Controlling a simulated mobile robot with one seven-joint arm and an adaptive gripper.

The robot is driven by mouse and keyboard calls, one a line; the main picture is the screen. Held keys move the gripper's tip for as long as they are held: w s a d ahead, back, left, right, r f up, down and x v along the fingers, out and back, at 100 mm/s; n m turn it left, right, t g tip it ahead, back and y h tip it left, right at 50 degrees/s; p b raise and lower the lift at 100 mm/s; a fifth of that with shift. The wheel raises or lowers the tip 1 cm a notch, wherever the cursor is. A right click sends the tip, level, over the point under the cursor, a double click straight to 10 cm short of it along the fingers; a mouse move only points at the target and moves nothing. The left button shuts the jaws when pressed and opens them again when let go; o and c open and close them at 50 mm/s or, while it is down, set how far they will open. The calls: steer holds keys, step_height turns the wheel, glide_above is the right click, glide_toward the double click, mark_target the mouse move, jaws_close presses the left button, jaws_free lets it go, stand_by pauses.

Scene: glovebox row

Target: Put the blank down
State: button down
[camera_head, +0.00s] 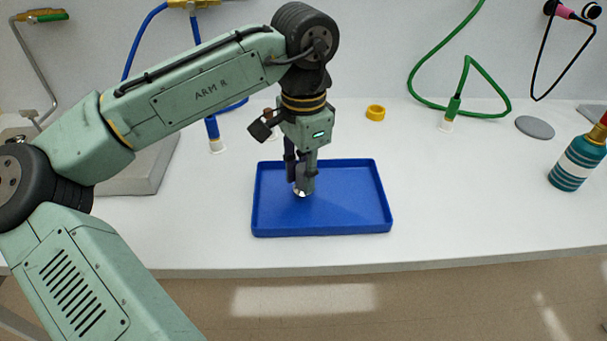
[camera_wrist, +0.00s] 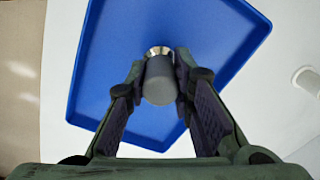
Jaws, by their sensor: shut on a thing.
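The blank is a small grey cylinder (camera_wrist: 159,82) with a shiny metal end, held between my gripper's fingers in the wrist view. My gripper (camera_head: 301,178) is shut on it and points down over the left half of the blue tray (camera_head: 352,205). In the head view the fingers mostly hide the blank; only its shiny lower end shows below them. The tray also shows in the wrist view (camera_wrist: 110,60). I cannot tell whether the blank touches the tray floor.
A yellow ring (camera_head: 376,112) lies behind the tray. A grey disc (camera_head: 535,127) and a teal striped bottle (camera_head: 578,160) stand to the right. Blue hose (camera_head: 212,132) and green hose (camera_head: 453,107) ends stand at the back.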

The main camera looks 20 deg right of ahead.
mark_target(303, 168)
steer(key=shift+f, duration=0.85)
steer(key=shift+f, duration=0.15)
steer(key=c, duration=1.4)
jaws_free()
step_height(303, 168, up, 12)
steer(key=shift+r, duration=0.2)
